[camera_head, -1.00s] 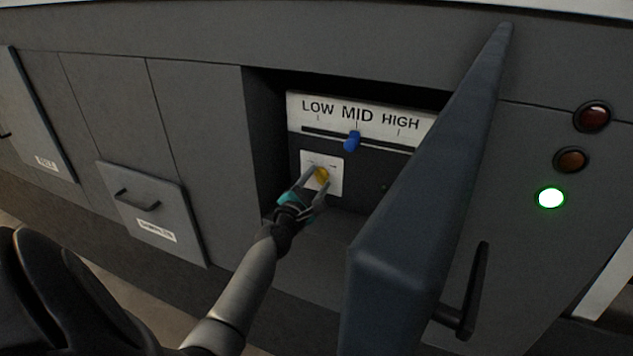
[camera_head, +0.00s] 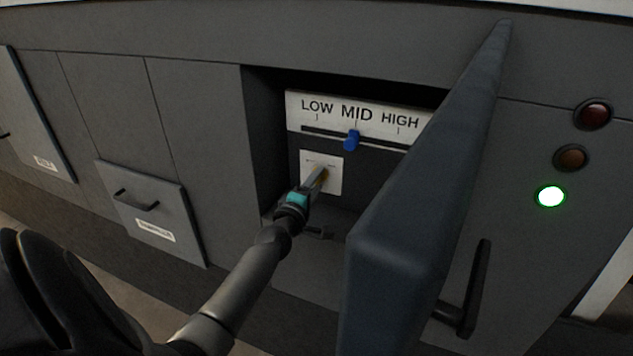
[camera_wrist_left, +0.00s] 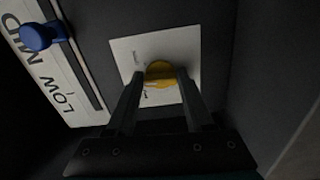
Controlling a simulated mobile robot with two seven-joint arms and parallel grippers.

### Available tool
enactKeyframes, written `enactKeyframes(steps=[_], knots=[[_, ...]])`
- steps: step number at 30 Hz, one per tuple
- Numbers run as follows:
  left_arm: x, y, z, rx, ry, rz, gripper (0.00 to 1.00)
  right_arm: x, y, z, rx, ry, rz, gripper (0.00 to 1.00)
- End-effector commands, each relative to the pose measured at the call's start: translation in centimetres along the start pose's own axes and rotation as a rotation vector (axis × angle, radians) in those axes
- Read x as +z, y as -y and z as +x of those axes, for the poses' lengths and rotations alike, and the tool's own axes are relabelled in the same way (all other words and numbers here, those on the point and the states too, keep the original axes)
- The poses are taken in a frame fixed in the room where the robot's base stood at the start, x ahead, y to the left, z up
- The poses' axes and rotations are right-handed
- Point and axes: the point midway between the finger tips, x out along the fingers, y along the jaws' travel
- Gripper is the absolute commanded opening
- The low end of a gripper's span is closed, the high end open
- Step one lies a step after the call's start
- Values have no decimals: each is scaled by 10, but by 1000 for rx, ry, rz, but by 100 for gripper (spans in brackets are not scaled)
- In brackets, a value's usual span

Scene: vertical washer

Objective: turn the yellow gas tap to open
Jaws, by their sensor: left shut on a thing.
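The yellow gas tap (camera_wrist_left: 160,74) sits on a white square plate (camera_head: 334,170) on the back wall of an open recess. In the left wrist view both fingers of my left gripper (camera_wrist_left: 160,82) are at the tap, one on each side, shut on it. In the head view my left gripper (camera_head: 317,181) reaches into the recess and its fingers hide most of the tap. The small print on the plate is too small to read. My right gripper is not in view.
Above the tap is a blue slider (camera_head: 351,140) on a LOW/MID/HIGH panel (camera_head: 357,114), near MID. An open dark door (camera_head: 425,200) stands to the right. A green light (camera_head: 550,197) is lit beside two dim ones. A handled drawer (camera_head: 150,212) is at left.

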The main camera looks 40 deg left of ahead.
Motion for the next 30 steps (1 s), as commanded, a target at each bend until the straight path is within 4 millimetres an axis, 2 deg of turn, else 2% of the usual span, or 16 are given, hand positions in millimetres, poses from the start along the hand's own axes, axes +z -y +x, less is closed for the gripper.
enactKeyframes(steps=[18, 30], knots=[[-1, 3, 0, -2, 1, 542, 0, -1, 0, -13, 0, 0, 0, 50], [-2, 4, 0, -2, 1, 709, 0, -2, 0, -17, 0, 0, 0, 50]])
